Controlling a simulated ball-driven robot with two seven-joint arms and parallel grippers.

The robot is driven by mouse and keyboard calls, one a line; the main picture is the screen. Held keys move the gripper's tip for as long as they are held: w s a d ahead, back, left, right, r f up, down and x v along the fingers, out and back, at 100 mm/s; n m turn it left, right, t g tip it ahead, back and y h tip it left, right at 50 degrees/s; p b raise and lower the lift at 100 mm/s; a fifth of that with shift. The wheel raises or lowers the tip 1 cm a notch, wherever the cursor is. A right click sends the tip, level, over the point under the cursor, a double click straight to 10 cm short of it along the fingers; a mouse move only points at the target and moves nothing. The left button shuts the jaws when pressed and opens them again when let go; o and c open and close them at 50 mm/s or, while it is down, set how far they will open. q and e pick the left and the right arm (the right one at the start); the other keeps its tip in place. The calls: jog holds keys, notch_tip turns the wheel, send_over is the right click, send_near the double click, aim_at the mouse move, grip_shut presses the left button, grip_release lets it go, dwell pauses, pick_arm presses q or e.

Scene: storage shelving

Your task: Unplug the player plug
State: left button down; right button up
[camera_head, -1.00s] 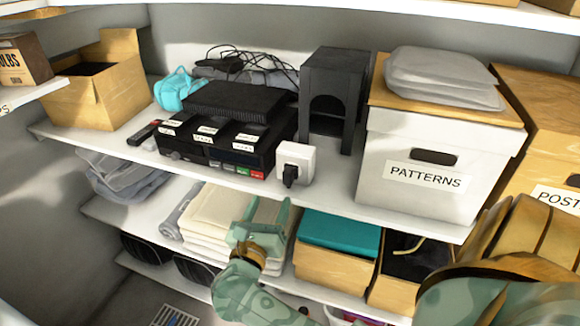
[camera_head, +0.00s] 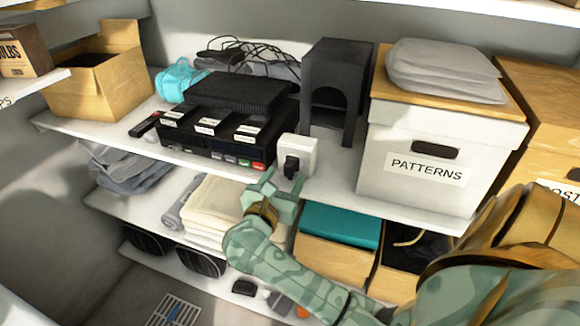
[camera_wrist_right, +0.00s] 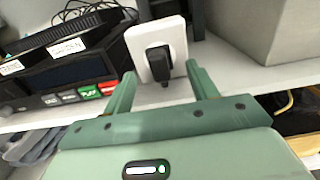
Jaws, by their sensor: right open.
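A black plug (camera_head: 291,166) sits in a white socket block (camera_head: 307,150) on the shelf, right of the black player (camera_head: 215,138). In the right wrist view the plug (camera_wrist_right: 159,62) stands in the face of the white block (camera_wrist_right: 172,36). My right gripper (camera_head: 285,180) is open and empty, just in front of and below the plug. In the right wrist view its two fingers (camera_wrist_right: 163,80) lie left and right of the plug, apart from it. My left gripper is in neither view.
A black arched stand (camera_head: 334,80) and the white PATTERNS box (camera_head: 420,185) stand right of the block. A remote (camera_head: 145,124) lies left of the player. Folded cloths (camera_head: 215,205) and a teal-topped box (camera_head: 340,222) fill the shelf below.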

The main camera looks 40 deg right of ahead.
aim_at(287, 173)
jog(key=shift+b+x, duration=0.45)
jog(key=shift+x, duration=1.3)
grip_shut()
jog(key=shift+a, duration=0.1)
jog(key=shift+a, duration=0.1)
jog(key=shift+v, duration=2.9)
jog(key=shift+s, duration=0.15)
